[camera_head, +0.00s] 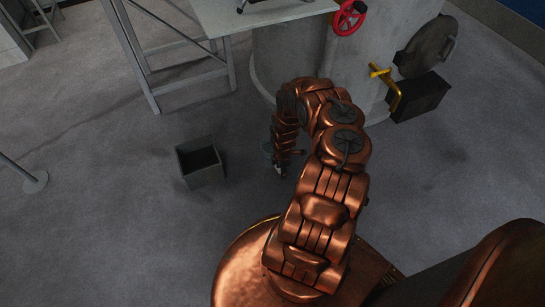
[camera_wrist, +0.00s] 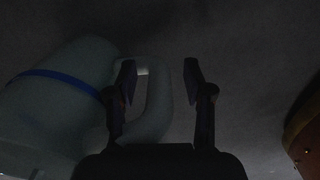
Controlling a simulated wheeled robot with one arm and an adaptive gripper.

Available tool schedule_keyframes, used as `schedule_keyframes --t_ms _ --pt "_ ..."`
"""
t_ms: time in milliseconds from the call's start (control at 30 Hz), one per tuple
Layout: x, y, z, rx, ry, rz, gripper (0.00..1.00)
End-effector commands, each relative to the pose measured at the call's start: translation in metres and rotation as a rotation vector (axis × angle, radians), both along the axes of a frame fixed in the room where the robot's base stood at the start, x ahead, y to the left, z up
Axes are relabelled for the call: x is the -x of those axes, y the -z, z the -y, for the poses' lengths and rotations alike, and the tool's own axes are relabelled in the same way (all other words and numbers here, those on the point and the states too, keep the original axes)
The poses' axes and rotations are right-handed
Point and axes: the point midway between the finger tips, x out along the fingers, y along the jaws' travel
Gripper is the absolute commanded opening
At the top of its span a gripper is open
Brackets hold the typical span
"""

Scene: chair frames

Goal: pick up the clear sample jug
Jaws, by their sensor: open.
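The clear sample jug (camera_wrist: 55,105) fills the left of the wrist view. It is pale and translucent, with a blue band around its body and a loop handle (camera_wrist: 158,105) on its right side. My gripper (camera_wrist: 158,72) is open. In the picture, the outer bar of the handle lies between its two fingers, and the left finger overlaps the handle opening. I cannot tell whether either finger touches it. In the head view my gripper (camera_head: 281,171) points down near the floor, and only a small pale bit of the jug (camera_head: 268,147) shows beside it.
An open grey bin (camera_head: 201,164) stands on the floor left of my gripper. A large grey tank (camera_head: 290,60) with a red handwheel (camera_head: 349,17) and yellow valve handle (camera_head: 386,85) stands behind. A grey table (camera_head: 235,15) is at the back left.

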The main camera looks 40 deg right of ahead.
Motion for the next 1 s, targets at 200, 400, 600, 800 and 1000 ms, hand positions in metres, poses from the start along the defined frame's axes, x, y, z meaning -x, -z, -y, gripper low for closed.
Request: schedule_keyframes --t_ms 200,400,600,800,1000 --pt "-0.0004 0.0006 -0.0001 0.0 -0.001 0.001 0.52" --pt "-0.0004 0.0006 -0.0003 0.0 -0.001 0.0 0.33" --pt "-0.0004 0.0007 -0.0003 0.0 0.0 0.0 0.12" --pt "-0.0003 0.0007 -0.0004 0.0 0.0 0.0 0.0" --pt "-0.0003 0.0007 -0.0004 0.0 -0.001 0.0 0.0"
